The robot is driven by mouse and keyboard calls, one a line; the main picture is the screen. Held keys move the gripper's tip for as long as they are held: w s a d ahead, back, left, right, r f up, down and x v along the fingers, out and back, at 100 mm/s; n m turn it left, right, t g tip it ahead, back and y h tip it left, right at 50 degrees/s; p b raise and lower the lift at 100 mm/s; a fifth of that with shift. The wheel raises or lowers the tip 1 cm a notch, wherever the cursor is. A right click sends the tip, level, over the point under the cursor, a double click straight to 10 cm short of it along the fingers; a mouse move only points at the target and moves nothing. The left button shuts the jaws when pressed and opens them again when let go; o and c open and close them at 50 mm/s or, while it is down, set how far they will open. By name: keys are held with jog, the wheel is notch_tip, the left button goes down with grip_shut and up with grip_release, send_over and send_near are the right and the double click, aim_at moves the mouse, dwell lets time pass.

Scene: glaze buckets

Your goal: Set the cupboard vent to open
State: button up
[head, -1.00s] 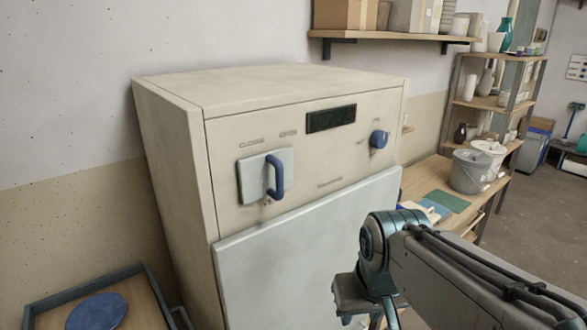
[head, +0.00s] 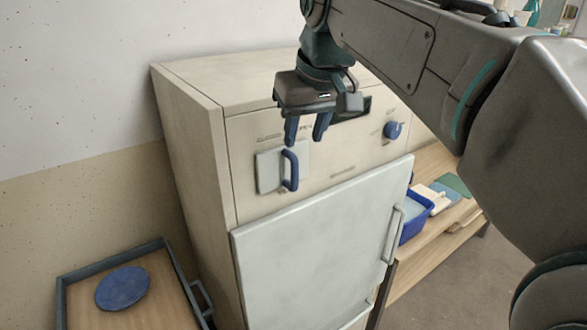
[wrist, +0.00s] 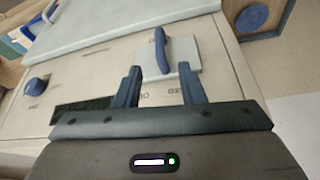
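The cupboard (head: 190,110) is a cream cabinet with a pale door below its control panel. The vent control is a pale square plate (head: 268,172) with a blue handle (head: 290,170) at the panel's left. In the wrist view the blue handle (wrist: 161,50) stands up from the pale plate (wrist: 185,55), beyond the fingertips. My gripper (head: 307,138) is open and empty, in front of and above the handle; in the wrist view (wrist: 160,80) its two fingers are apart, with the handle showing between and past them. Printed labels beside the plate are partly hidden by the fingers.
A blue knob (head: 393,130) is at the panel's right; a dark display (head: 362,108) is partly behind my gripper. A wooden tray (head: 150,260) with a blue disc (head: 123,288) is at lower left. A bench (head: 440,215) with a blue bin (head: 414,218) is at right.

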aim_at(296, 167)
jog(key=x, duration=1.1)
jog(key=shift+w+f+p, duration=0.1)
jog(key=shift+f+p, duration=0.2)
jog(key=shift+f, duration=0.1)
jog(key=shift+c, duration=0.4)
grip_shut()
